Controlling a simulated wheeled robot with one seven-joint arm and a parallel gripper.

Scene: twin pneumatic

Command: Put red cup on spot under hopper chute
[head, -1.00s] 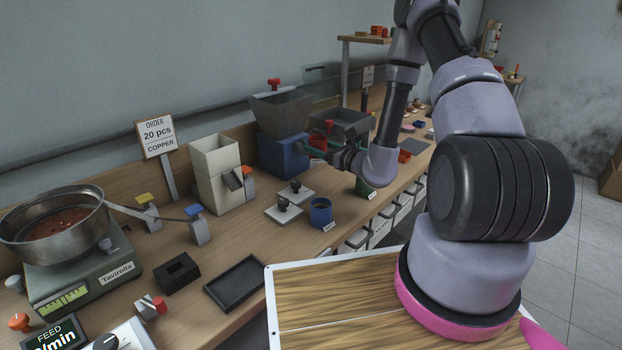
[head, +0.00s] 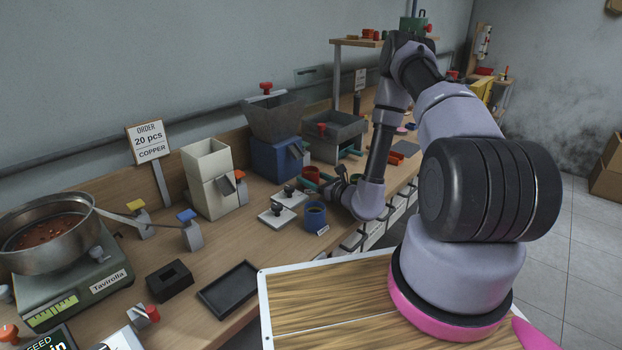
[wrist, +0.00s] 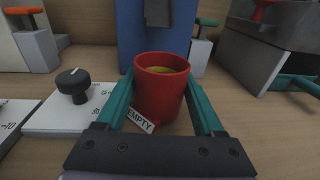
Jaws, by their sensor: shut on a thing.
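The red cup (wrist: 160,95) stands upright between the teal fingers of my gripper (wrist: 158,82) in the wrist view; something yellow-green shows inside it. A small EMPTY label (wrist: 140,121) shows at its front. In the head view the red cup (head: 311,173) is low in front of the blue hopper base (head: 268,160), just below the grey chute (head: 297,150). The chute (wrist: 160,12) also shows beyond the cup in the wrist view. The spot itself is not visible, and I cannot tell whether the cup's bottom touches the bench.
White plates with black knobs (head: 283,204) lie left of the cup, with a blue cup (head: 315,214) nearer the bench edge. A grey bin machine (head: 337,137) stands to the right. A cream hopper (head: 206,165) stands to the left.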

